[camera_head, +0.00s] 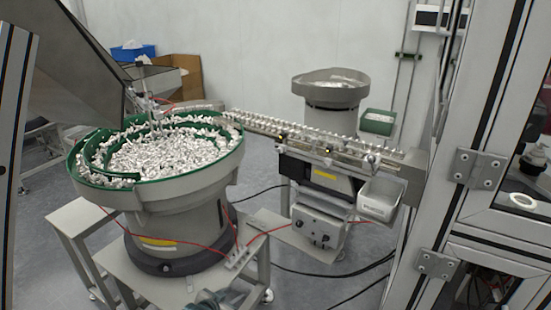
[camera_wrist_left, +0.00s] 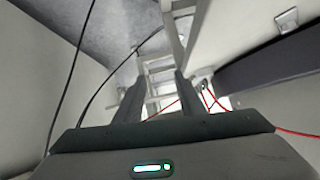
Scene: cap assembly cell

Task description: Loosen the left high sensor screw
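The sensor screw itself is too small for me to pick out. A thin metal bracket (camera_head: 152,104) with small rods stands over the back of the bowl feeder (camera_head: 205,190), near the hopper; I cannot tell whether it carries the left high sensor. My left gripper (camera_wrist_left: 159,84) shows in the left wrist view as two dark fingers with a gap between them. Nothing is seen held in that gap. I cannot clearly make out the left gripper in the head view. My right gripper is not seen in either view.
The feeder's green-rimmed bowl is full of small white parts. A linear track (camera_head: 300,132) runs right to a grey bin (camera_head: 380,198). A large grey hopper (camera_head: 75,65) hangs upper left. A metal cabinet frame (camera_head: 470,160) stands right. Red cables (camera_wrist_left: 212,100) cross the wrist view.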

